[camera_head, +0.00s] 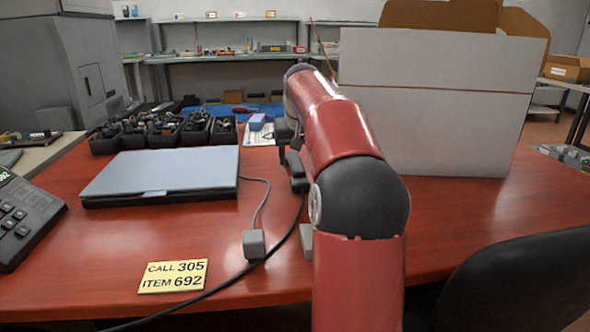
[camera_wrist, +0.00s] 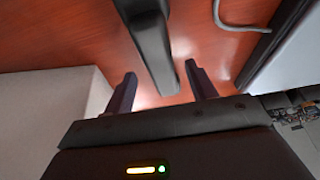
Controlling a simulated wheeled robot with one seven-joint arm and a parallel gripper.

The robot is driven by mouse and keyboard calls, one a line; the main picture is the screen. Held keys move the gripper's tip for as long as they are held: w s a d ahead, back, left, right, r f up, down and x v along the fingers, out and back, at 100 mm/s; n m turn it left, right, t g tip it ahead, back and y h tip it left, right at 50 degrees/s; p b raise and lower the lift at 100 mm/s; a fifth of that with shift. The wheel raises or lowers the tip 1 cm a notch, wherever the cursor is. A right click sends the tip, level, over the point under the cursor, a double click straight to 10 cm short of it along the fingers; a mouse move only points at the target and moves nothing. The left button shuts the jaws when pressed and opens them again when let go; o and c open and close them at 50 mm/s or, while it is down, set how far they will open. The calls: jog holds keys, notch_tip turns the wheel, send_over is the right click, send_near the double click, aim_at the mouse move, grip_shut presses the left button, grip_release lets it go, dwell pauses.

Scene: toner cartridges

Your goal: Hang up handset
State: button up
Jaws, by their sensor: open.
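The dark handset (camera_head: 297,170) is on or just above the red desk near the middle, partly hidden by my arm in the head view. In the wrist view the handset (camera_wrist: 150,45) is a long dark bar reaching between my fingers. My gripper (camera_wrist: 161,70) is open, with one finger on each side of the handset's near end; I cannot tell whether they touch it. In the head view my gripper (camera_head: 285,138) is mostly hidden behind my arm.
A flat grey-blue case (camera_head: 165,172) lies between phone and handset. A black cable (camera_head: 225,282) runs past a small grey block (camera_head: 253,245). A big white box (camera_head: 435,105) stands right; dark bins (camera_head: 163,130) are behind.

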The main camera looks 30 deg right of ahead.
aim_at(296, 161)
jog(key=shift+x, duration=1.45)
jog(key=shift+f, duration=0.25)
grip_shut()
jog(key=shift+r, duration=0.1)
notch_tip(296, 161, up, 10)
jog(key=p, duration=0.3)
jog(key=shift+r, duration=0.2)
